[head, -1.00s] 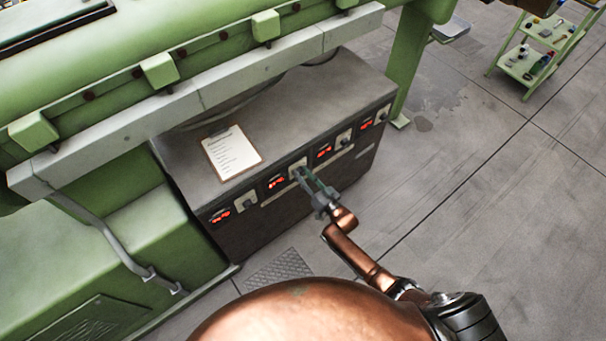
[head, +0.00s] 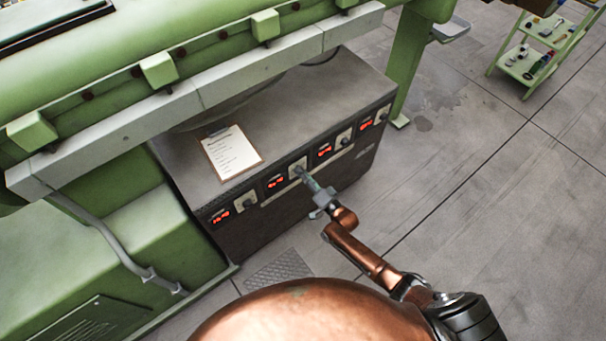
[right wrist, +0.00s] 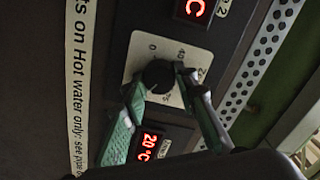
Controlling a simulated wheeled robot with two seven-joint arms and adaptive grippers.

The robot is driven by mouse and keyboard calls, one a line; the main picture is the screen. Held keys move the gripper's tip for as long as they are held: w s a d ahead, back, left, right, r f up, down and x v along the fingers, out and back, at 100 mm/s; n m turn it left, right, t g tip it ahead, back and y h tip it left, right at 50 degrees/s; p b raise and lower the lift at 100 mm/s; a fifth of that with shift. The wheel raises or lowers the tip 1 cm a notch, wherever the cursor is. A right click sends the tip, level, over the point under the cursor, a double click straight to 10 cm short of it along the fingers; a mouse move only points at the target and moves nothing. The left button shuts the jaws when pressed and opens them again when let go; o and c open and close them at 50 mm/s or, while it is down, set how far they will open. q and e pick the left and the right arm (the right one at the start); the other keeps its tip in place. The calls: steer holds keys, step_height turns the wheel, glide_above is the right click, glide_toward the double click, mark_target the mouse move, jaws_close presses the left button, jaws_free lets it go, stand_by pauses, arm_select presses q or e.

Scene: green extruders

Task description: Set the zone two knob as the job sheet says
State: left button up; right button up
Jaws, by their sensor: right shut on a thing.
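The dark control cabinet (head: 250,235) has a row of knobs on pale plates, with red displays between them. My right gripper (head: 300,172) is at the second knob from the left, on its pale plate (head: 297,163). In the right wrist view the round black knob (right wrist: 158,76) sits between the two green fingers of the gripper (right wrist: 160,88), which is shut on it. The plate's scale is partly hidden by the fingers. The job sheet (head: 231,153) lies on a clipboard on the cabinet top; its writing is too small to read. My left gripper is out of view.
A red display (right wrist: 150,146) reading about 20 °C is beside the knob. The green extruder (head: 100,75) with its grey rail (head: 140,125) overhangs the cabinet. A green trolley (head: 535,60) stands at the far right. The floor right of the cabinet is clear.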

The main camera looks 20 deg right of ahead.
stand_by(0.3)
steer(key=o, duration=1.1)
steer(key=shift+o, duration=0.2)
steer(key=v, duration=1.2)
